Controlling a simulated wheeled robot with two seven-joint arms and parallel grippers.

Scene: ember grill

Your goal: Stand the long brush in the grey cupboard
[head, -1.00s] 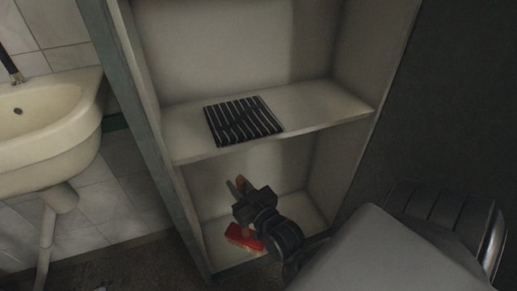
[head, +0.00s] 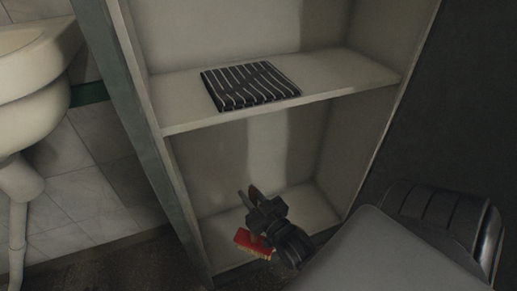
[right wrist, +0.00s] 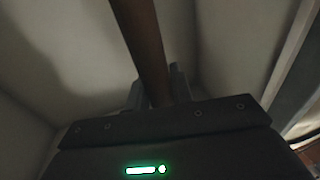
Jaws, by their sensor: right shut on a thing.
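The long brush has a red head (head: 252,243) with pale bristles and a brown handle, which shows in the right wrist view (right wrist: 145,45). My right gripper (head: 254,197) is shut on the handle, inside the lower compartment of the grey cupboard (head: 187,205). In the right wrist view, the handle passes between the fingers (right wrist: 158,92). The brush head is low, close to the compartment floor; I cannot tell if it touches. Gripper and wrist hide part of the handle. My left gripper is not in view.
A dark striped folded cloth (head: 250,86) lies on the shelf (head: 335,72) above my right gripper. The cupboard's side walls bound the compartment, with bare floor right of the brush. A washbasin (head: 35,80) stands to the left.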

